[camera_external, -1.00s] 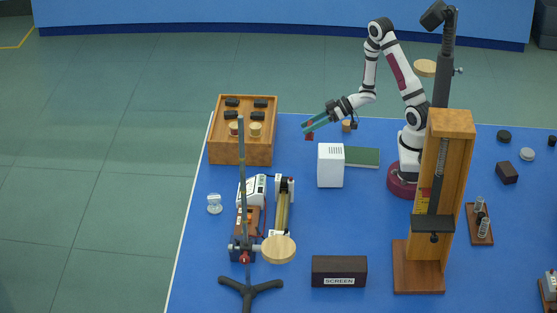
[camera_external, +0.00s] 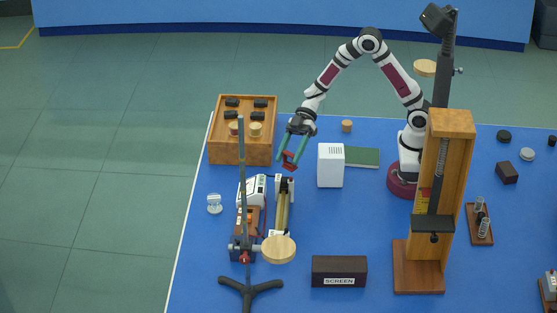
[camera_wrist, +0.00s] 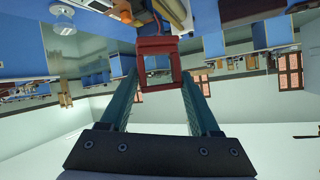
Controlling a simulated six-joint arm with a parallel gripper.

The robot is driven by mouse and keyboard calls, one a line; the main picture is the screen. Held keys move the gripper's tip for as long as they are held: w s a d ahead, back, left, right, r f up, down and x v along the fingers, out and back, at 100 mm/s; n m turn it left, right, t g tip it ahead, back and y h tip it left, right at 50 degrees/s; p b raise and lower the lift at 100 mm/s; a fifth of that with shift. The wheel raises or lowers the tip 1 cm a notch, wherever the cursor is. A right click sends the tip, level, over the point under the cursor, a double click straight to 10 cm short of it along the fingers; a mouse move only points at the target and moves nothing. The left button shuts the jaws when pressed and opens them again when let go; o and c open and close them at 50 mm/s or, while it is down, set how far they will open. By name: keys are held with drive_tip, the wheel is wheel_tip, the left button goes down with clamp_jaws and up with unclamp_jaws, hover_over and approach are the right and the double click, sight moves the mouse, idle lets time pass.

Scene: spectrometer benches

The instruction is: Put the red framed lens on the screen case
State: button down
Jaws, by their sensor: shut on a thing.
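The red framed lens (camera_external: 289,160) is held between the teal fingers of my gripper (camera_external: 292,155), above the back end of the instruments on the blue table. In the wrist view the red square frame (camera_wrist: 158,46) sits between the fingertips of my gripper (camera_wrist: 158,75), with a clear opening in its middle. The screen case (camera_external: 339,266) is a dark brown box with a white "SCREEN" label at the table's front. It stands well to the front and right of my gripper, with its top bare.
A metal stand with a round wooden disc (camera_external: 279,249) rises left of the case. A tall wooden apparatus (camera_external: 450,150) stands to its right. A white box (camera_external: 330,165) and green book (camera_external: 362,157) lie behind. A wooden tray (camera_external: 240,152) is at back left.

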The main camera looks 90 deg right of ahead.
drive_tip(key=s+a+r+n+g, duration=0.1)
drive_tip(key=s+a+n+g, duration=0.1)
drive_tip(key=a, duration=0.4)
drive_tip(key=s+a+r+n+g, duration=0.1)
drive_tip(key=s+a+n+g, duration=0.1)
drive_tip(key=a, duration=0.5)
drive_tip(key=n+g, duration=0.4)
drive_tip(key=g, duration=0.1)
hover_over(340, 264)
wheel_tip(340, 264, down, 6)
drive_tip(key=shift+d+f, duration=0.1)
wheel_tip(340, 264, down, 4)
drive_tip(key=shift+r, duration=0.1)
drive_tip(key=shift+c, duration=0.5)
unclamp_jaws()
